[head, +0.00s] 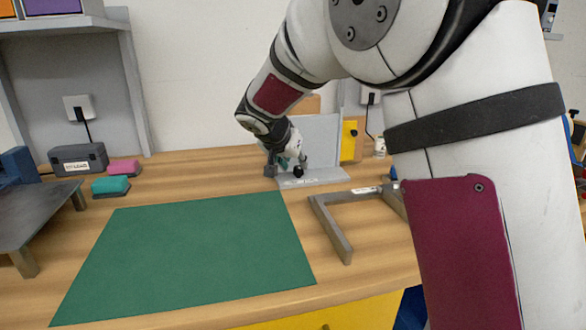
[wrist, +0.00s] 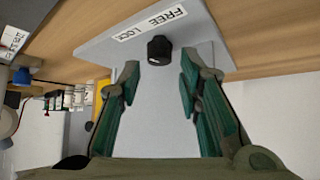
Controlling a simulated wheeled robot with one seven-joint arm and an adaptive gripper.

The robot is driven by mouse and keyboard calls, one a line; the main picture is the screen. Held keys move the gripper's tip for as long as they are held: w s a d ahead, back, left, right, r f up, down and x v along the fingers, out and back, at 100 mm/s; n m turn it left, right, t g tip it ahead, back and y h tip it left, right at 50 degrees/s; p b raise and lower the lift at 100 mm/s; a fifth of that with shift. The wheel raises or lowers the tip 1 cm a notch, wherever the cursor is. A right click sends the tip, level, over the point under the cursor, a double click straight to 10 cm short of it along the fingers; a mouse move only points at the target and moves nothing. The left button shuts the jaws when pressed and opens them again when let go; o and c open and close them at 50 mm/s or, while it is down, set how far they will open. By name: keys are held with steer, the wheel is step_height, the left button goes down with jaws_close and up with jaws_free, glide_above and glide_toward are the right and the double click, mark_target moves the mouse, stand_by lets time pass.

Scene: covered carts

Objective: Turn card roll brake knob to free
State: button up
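The black brake knob (wrist: 159,50) stands out from a light grey bracket (wrist: 185,24). A white label (wrist: 150,23) reading FREE and LOCK lies beside it. In the head view the knob (head: 298,173) shows small at the bracket's foot, by the label (head: 298,183). My gripper (wrist: 159,82) is open, its green fingers spread on either side of the line to the knob. The knob is just beyond the fingertips, and I see no contact. In the head view my gripper (head: 287,163) is partly hidden by my wrist. I cannot tell which word the knob points to.
A green mat (head: 195,255) covers the middle of the wooden bench. A grey U-shaped frame (head: 333,228) lies to its right. A yellow panel (head: 349,141) with another black knob stands behind. A dark box (head: 78,158) and pink and teal blocks sit at left.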

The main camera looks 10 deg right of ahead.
mark_target(298, 167)
steer(key=shift+x, duration=1.75)
jaws_close()
